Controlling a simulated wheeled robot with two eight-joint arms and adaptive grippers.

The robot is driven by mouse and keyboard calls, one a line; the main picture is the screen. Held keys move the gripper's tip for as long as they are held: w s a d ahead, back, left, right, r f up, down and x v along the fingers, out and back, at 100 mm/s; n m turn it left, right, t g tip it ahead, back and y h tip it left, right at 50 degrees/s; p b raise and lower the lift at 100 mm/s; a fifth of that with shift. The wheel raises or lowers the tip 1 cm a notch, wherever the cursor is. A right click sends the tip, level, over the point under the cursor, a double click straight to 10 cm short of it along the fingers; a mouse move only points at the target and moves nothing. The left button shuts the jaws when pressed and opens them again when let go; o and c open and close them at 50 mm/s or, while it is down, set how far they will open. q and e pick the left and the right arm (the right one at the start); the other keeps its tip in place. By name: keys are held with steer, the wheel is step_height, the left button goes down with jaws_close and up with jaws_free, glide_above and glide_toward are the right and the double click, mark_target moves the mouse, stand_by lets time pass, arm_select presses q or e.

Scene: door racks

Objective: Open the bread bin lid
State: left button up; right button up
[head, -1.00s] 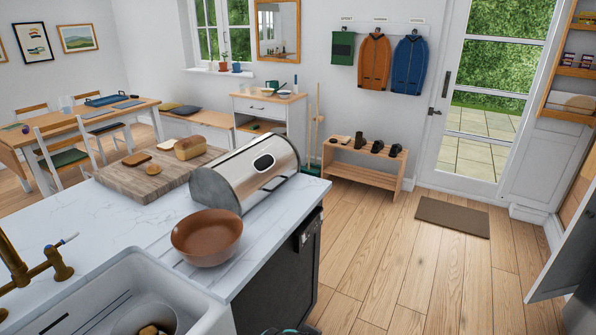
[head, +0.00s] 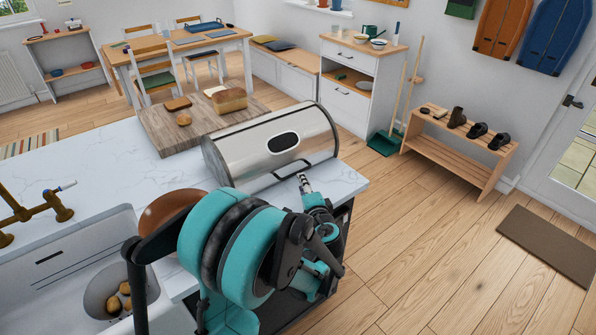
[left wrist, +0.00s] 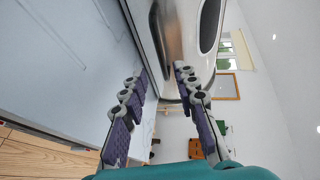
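The bread bin (head: 235,152) is a rounded brushed-metal box on the white counter, with a dark oval window in its curved lid (head: 283,142). The lid is down, and its dark bar handle (head: 318,172) runs along the lower front. My left gripper (head: 304,184) is at the counter's edge, close in front of the handle. In the left wrist view, the two purple-padded fingers of my left gripper (left wrist: 162,84) are spread, with nothing between them. The bin (left wrist: 188,35) fills the top middle there, just beyond the fingertips. I cannot tell whether they touch the handle. My right gripper is out of view.
A brown bowl (head: 168,207) sits on the counter (head: 95,160), partly hidden by my left arm. A wooden board (head: 165,128) with bread is behind and left of the bin. The sink (head: 60,255) and brass tap (head: 40,205) are at left.

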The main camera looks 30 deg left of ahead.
arm_select(q)
steer(key=b+x, duration=0.2)
steer(key=x, duration=0.5)
steer(key=shift+s, duration=0.1)
steer(key=shift+w+a, duration=0.3)
steer(key=shift+w, duration=0.05)
steer(key=shift+c, duration=0.4)
jaws_close()
